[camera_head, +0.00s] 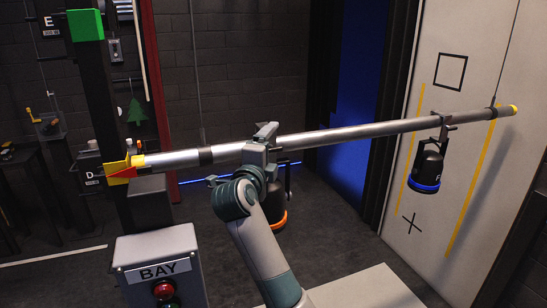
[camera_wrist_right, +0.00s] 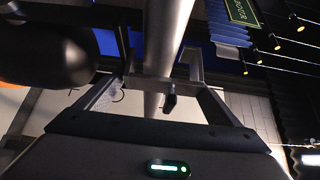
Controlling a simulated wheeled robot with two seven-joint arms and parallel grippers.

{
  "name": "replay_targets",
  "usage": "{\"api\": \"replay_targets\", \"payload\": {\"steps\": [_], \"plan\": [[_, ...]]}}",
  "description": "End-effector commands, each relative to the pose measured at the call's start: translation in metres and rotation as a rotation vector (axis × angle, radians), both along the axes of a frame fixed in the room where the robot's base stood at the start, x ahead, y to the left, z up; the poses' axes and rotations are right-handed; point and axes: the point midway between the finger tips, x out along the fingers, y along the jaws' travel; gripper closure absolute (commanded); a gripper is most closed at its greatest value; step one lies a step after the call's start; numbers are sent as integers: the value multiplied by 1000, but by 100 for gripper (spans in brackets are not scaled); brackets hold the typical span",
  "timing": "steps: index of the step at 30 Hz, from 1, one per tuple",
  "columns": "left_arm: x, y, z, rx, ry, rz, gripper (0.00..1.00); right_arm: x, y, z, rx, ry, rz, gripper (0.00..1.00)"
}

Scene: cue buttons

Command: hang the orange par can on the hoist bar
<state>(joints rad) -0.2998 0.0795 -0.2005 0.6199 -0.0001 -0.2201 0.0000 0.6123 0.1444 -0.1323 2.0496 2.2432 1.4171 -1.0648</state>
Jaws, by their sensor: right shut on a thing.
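The hoist bar (camera_head: 350,135) is a long silver tube that rises slightly from left to right. The orange par can (camera_head: 277,205) is a black lamp with an orange rim. It hangs below the bar near the middle, partly hidden behind my right arm. My right gripper (camera_head: 262,140) is at the bar, shut on the par can's clamp. In the right wrist view the bar runs between the fingers (camera_wrist_right: 160,85), and the dark lamp body (camera_wrist_right: 48,48) shows at left. I cannot tell whether the clamp rests on the bar. My left gripper is not in view.
A blue-rimmed par can (camera_head: 427,165) hangs near the bar's right end. A BAY box (camera_head: 160,250) with red and green buttons stands at lower left. A dark post with a green block (camera_head: 85,25) and a red pointer (camera_head: 118,172) stand by the bar's left end.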

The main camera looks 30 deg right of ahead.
Motion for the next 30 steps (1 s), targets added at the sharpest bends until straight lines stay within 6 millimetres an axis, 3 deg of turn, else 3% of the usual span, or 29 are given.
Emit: {"api": "replay_targets", "payload": {"steps": [8,18,30], "plan": [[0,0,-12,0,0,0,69,14,-4,2,-4,-7,-1,75],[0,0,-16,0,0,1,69,13,-3,-16,-3,-5,0,75],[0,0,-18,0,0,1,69,13,-3,-22,-3,-7,0,75]]}}
